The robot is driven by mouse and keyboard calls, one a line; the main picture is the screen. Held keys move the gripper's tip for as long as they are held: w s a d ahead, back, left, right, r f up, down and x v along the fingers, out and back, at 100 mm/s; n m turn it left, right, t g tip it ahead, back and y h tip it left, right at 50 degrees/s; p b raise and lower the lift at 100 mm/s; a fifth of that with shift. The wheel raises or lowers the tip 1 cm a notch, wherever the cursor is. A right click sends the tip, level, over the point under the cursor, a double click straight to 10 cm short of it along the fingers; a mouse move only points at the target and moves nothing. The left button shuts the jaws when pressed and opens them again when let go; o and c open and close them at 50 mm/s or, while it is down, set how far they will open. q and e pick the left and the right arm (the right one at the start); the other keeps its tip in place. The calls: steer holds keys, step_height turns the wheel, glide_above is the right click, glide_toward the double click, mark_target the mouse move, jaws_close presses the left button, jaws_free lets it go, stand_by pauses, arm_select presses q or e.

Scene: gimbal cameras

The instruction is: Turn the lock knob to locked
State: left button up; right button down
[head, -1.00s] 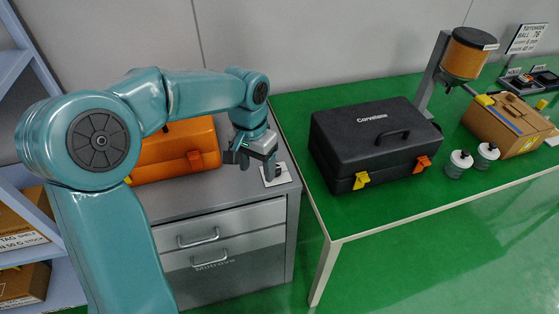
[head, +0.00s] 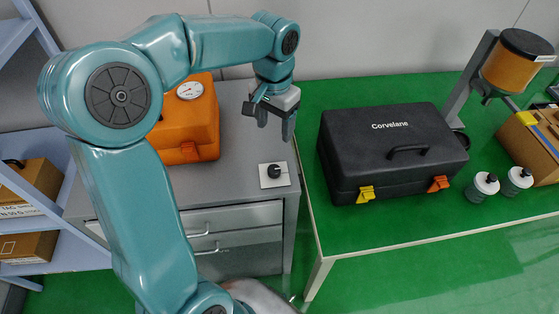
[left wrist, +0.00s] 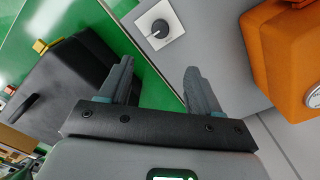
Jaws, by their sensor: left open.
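The lock knob (head: 273,170) is a small black dial on a white square plate (head: 274,182) on top of the grey cabinet, near its front right corner. It also shows in the left wrist view as a black knob (left wrist: 160,29) on a white plate, beyond the fingertips. My left gripper (head: 274,128) is open and empty, raised behind the knob and apart from it. In the left wrist view its two fingers (left wrist: 156,78) are spread wide with nothing between them. Any marking for the knob's positions is too small to read. My right gripper is not in view.
An orange case (head: 200,125) with a round gauge stands left on the cabinet top (head: 235,185). A black toolbox (head: 385,150) sits on the green table (head: 300,107) to the right. The cabinet top around the knob is clear.

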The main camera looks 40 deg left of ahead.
mark_target(274, 169)
arm_select(q)
steer(key=f, duration=0.9)
steer(key=s+f, duration=0.1)
steer(key=f, duration=0.4)
steer(key=shift+f, duration=0.35)
steer(key=shift+w+f, duration=0.15)
steer(key=shift+f, duration=0.2)
steer(key=shift+d, duration=0.1)
steer(key=c, duration=1)
